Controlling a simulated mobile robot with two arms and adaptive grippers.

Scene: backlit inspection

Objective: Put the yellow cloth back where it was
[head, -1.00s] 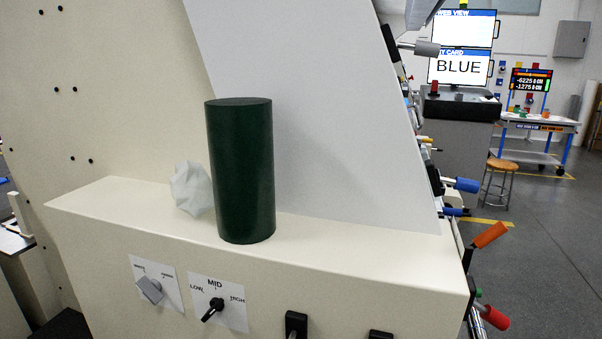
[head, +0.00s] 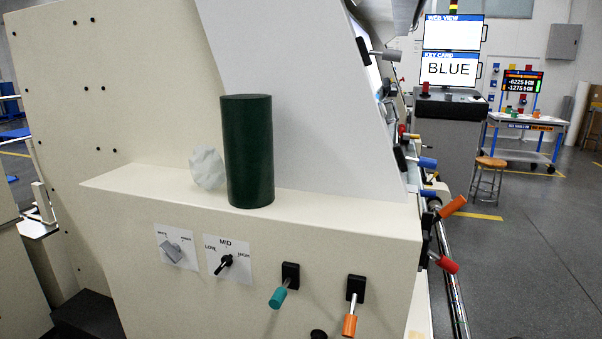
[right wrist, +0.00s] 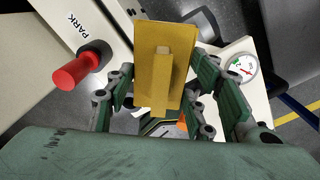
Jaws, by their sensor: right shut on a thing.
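The gripper hides part of what lies behind. The head view shows neither the yellow cloth nor either gripper.
A dark green cylinder (head: 249,152) and a crumpled pale lump (head: 207,167) stand on the cream machine ledge (head: 330,212). Below are knobs and a teal-handled lever (head: 278,298). In the right wrist view, a red knob (right wrist: 77,72) marked PARK and a round gauge (right wrist: 243,66) are close by.

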